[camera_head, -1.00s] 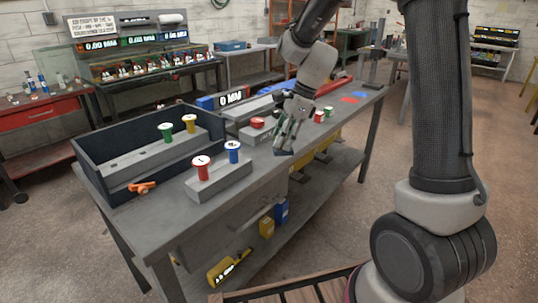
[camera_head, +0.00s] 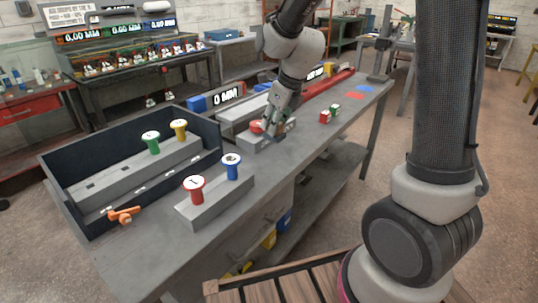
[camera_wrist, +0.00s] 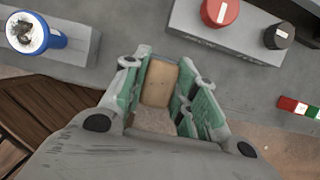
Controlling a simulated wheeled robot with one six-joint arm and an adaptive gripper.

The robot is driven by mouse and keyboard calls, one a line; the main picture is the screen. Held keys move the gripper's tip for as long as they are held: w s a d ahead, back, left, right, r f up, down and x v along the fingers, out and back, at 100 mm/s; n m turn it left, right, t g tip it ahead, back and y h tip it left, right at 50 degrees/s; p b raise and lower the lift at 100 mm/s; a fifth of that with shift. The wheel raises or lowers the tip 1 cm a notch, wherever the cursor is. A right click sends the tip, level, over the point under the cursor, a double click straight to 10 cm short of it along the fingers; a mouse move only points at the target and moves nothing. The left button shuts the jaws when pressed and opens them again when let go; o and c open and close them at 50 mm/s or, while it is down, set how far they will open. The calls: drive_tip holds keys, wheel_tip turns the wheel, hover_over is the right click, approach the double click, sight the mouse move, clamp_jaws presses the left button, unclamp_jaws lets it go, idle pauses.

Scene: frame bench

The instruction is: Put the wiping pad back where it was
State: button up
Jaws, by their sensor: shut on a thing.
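My gripper (camera_head: 271,129) is over the bench, at the front side of the grey block with the red knob. It is shut on a tan, flat-faced piece (camera_wrist: 160,82), which I take to be the wiping pad. In the wrist view the pad sits between the two green-lined fingers. In the head view only a small dark edge shows under the fingertips, and I cannot tell whether it touches the bench top (camera_head: 300,163).
A grey block with red (camera_wrist: 220,12) and black (camera_wrist: 278,36) knobs is close by. Red (camera_head: 194,188) and blue (camera_head: 232,165) spools stand on another block. A dark open tray (camera_head: 60,185), an orange clamp (camera_head: 124,215) and small red-green blocks (camera_head: 325,117) are also on the bench.

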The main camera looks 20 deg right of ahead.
sight(273, 138)
drive_tip(key=f, duration=0.5)
drive_tip(key=shift+w+f, duration=0.25)
drive_tip(key=shift+f, duration=2.25)
drive_tip(key=o, duration=1.1)
